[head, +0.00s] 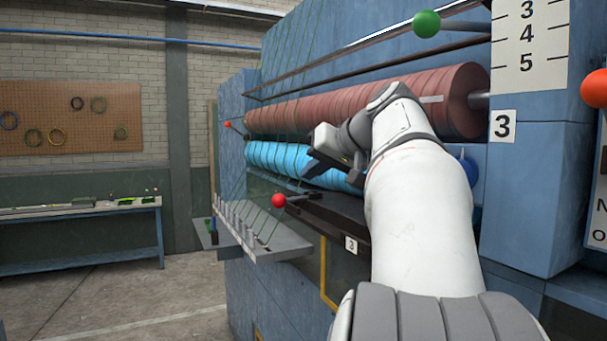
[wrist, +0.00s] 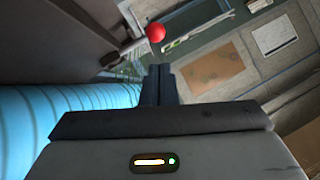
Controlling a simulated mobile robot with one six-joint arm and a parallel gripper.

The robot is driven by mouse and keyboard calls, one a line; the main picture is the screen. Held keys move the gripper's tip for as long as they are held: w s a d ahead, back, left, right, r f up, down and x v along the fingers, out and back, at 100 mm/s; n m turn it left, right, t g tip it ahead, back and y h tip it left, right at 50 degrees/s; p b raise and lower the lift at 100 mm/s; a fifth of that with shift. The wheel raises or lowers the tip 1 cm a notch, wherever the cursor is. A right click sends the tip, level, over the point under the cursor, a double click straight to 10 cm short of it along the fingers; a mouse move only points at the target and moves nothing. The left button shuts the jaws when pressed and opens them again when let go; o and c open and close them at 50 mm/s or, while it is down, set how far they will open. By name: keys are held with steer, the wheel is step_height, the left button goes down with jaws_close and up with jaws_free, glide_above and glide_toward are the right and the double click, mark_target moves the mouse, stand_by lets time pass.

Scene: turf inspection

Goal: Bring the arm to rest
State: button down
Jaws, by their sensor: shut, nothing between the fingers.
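My arm reaches forward from the lower right of the head view, in front of a blue machine with rollers. My gripper (head: 309,167) is at the arm's far end, pointing left, in front of the blue roller (head: 275,158). In the wrist view my gripper (wrist: 159,70) has its two dark fingers together with nothing between them. A red ball knob (wrist: 156,33) appears just beyond the fingertips in that view. Whether the fingers touch anything cannot be told, but no contact shows.
A dark red roller (head: 300,113) lies above the blue one. Ball-ended levers stick out: red (head: 278,200), green (head: 427,23) and orange-red (head: 595,88). A grey ledge with pegs (head: 265,246) juts out low. A workbench (head: 80,212) stands far left. Open floor (head: 150,300) lies between.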

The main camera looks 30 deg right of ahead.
steer(key=s+a+f+g+b, duration=0.1)
steer(key=s+a+f+g, duration=0.15)
steer(key=a+f, duration=0.85)
steer(key=s+a+f+n+g+b, duration=0.1)
steer(key=s+f, duration=0.4)
steer(key=f, duration=0.5)
steer(key=s+a+f+n+g+h+b, duration=0.1)
steer(key=s+a+f+g, duration=0.2)
steer(key=s+a+f, duration=0.3)
steer(key=s+a+f+n+g+h, duration=0.1)
steer(key=s+f, duration=0.4)
steer(key=f, duration=1)
steer(key=shift+s+a+f+n+g+b, duration=0.25)
steer(key=shift+a+g+b, duration=0.2)
steer(key=shift+a, duration=0.8)
